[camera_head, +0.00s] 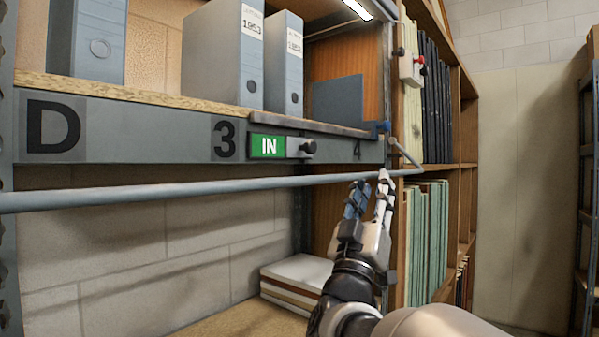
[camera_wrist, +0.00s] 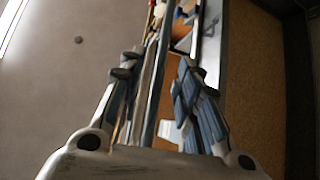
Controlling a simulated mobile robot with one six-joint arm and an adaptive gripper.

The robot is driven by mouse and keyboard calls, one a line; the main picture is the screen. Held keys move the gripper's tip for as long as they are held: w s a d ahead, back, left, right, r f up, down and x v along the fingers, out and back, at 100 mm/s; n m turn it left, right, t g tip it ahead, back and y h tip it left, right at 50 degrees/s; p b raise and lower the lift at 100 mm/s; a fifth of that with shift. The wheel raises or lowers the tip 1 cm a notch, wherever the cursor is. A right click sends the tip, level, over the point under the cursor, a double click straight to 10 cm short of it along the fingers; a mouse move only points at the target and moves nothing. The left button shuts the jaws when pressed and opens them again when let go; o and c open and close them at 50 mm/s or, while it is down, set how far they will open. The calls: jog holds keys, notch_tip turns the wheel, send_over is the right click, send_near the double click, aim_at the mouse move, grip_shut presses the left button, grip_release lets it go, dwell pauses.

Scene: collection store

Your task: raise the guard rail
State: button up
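The guard rail (camera_head: 200,190) is a long grey-blue bar across the front of the bay, below the shelf edge. At its right end a short bent arm (camera_head: 406,156) runs up to the shelf upright. My gripper (camera_head: 370,182) is at the right part of the rail, fingers pointing up, with its tips overlapping the bar. In the wrist view the gripper (camera_wrist: 156,85) is open, and a long bar (camera_wrist: 152,90), seemingly the rail, runs between the fingers. There is a gap on the right finger's side; contact on the left is unclear.
Blue binders (camera_head: 228,55) stand on that shelf. Stacked boards (camera_head: 296,275) lie below. A wooden bookcase (camera_head: 468,130) stands right; free floor lies beyond it.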

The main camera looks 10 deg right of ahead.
aim_at(377, 175)
jog(key=shift+x, duration=2.15)
jog(key=shift+c, duration=0.2)
grip_shut()
